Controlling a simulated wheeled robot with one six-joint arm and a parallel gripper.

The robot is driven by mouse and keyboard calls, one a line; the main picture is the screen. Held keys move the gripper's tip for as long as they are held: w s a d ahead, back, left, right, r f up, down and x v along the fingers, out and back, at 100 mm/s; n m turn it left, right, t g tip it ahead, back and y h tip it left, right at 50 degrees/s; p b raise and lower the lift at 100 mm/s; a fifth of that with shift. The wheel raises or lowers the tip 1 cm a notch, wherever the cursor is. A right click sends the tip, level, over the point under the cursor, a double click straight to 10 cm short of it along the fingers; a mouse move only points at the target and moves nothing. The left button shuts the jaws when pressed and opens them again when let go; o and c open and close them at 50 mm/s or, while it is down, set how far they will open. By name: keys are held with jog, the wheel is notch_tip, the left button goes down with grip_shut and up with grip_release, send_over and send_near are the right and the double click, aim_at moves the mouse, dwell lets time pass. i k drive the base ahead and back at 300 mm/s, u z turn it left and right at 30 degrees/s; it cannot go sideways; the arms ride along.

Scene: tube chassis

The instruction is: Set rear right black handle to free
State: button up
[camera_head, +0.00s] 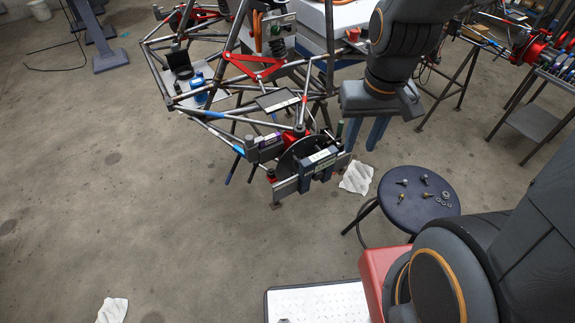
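The tube chassis (222,113) has metal tubes with red and blue parts. At its near corner are a dark disc (289,164) and a dark blue-grey block with a pale label (322,165). A small dark upright piece (339,130) stands by that corner; I cannot tell whether it is the rear right black handle or how it is set. My gripper (364,145) points down, to the right of this corner. Its two blue-grey fingers are apart with nothing visible between them. It appears clear of the chassis, though depth is hard to judge.
A round dark stool (418,205) with several small metal parts stands below right of my gripper. A crumpled white cloth (357,178) lies on the floor between stool and chassis. Carts and benches (528,110) stand at the right. The floor (130,210) at left is mostly open.

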aim_at(256, 164)
jog(key=z, duration=0.85)
jog(key=k, duration=1.15)
jog(key=u, duration=1.65)
